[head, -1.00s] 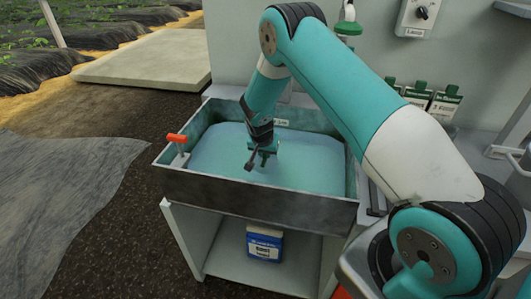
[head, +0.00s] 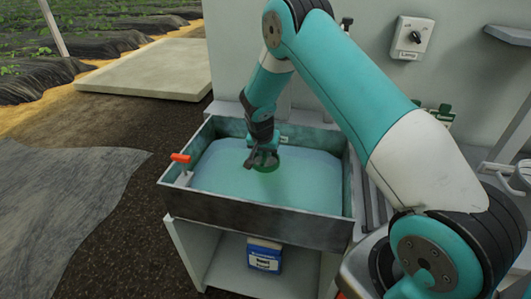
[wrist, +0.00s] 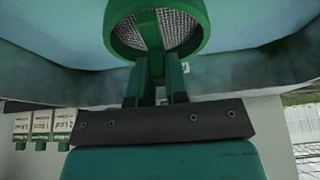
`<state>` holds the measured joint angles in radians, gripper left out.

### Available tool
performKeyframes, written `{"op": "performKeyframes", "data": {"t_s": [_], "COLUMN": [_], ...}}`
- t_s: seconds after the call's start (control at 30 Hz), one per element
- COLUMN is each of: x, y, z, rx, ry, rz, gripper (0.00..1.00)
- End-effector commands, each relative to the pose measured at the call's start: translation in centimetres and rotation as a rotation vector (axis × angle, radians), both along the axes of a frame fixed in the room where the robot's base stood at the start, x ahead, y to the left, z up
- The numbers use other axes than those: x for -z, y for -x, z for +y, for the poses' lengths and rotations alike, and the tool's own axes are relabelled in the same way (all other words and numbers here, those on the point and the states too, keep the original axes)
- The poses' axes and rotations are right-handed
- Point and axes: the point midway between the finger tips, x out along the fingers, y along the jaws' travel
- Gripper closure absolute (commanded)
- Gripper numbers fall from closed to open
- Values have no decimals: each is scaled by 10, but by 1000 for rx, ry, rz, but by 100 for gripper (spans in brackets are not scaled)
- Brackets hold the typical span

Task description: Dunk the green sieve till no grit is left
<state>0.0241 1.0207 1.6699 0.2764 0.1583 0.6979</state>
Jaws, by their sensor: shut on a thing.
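The green sieve (head: 265,162) is round, with a green rim and grey mesh. In the head view it hangs over the water (head: 225,178) in the dark-walled basin (head: 250,208), seemingly just above the surface; I cannot tell the exact gap. My gripper (head: 262,147) is above it, pointing down. In the wrist view the sieve (wrist: 157,30) is at the top, cut off by the frame edge, and my gripper (wrist: 155,88) is shut on its green handle. The visible mesh shows grey, with no clear grit; the rest is hidden.
An orange-handled valve (head: 181,158) stands at the basin's left corner. A blue and white container (head: 264,255) is on the shelf below. A switch box (head: 412,38) is on the back wall. Green-topped labelled packets (head: 442,114) hang to the right, partly behind my arm.

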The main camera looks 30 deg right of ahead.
Motion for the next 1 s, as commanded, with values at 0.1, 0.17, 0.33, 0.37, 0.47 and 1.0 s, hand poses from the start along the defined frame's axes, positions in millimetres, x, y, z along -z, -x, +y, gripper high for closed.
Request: {"op": "performKeyframes", "data": {"t_s": [0.1, 0.17, 0.33, 0.37, 0.47, 1.0], "x": [-13, -18, -33, -35, -43, -87], "y": [0, 0, 0, 0, 0, 0], "z": [0, 0, 0, 0, 0, 0], "rx": [0, 0, 0, 0, 0, -1], "ry": [0, 1, 0, 0, 0, 0], "rz": [0, 1, 0, 0, 0, 0], "gripper": [100, 100, 100, 100, 100, 100]}}
